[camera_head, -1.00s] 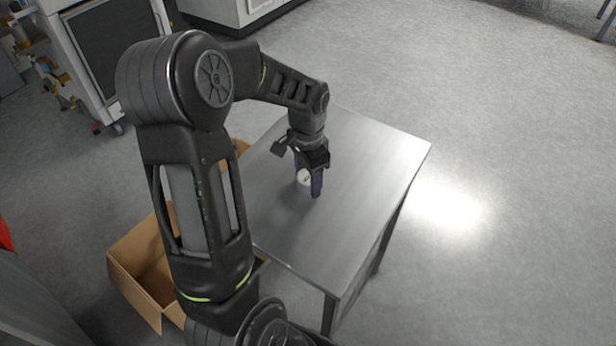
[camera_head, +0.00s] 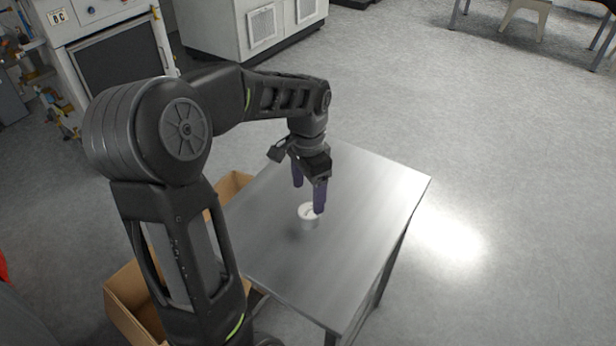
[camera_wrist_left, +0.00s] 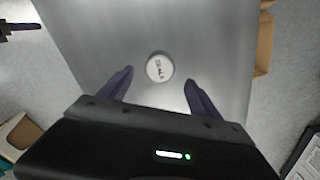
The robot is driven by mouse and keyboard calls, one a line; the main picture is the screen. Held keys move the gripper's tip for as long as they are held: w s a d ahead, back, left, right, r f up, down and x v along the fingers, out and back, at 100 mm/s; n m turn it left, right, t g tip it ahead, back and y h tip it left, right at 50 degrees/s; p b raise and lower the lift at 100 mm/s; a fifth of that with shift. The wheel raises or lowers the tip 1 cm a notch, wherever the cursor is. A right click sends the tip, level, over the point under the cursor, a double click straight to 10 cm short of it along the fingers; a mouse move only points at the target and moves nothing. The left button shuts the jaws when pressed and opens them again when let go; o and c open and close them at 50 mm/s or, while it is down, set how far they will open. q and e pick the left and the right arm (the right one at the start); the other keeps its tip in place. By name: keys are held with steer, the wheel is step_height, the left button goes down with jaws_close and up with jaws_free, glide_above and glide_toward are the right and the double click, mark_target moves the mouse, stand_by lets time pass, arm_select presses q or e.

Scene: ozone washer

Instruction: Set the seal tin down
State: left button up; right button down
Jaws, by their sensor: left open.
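The seal tin (camera_head: 308,215) is a small white round tin standing upright on the metal table (camera_head: 365,210). In the left wrist view its round lid with dark lettering (camera_wrist_left: 160,68) faces the camera. My left gripper (camera_head: 309,200) is open just above the tin, its fingers pointing down. In the left wrist view the two purple fingers (camera_wrist_left: 160,90) are spread wide, with the tin between and a little beyond their tips, touching neither.
An open cardboard box (camera_head: 130,300) stands on the floor left of the table, partly hidden by my left arm. A grey cabinet (camera_head: 245,25) stands at the back. The tabletop around the tin is bare.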

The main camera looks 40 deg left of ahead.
mark_target(309, 211)
arm_select(q)
step_height(309, 211, up, 4)
steer(key=shift+r, duration=0.25)
stand_by(0.5)
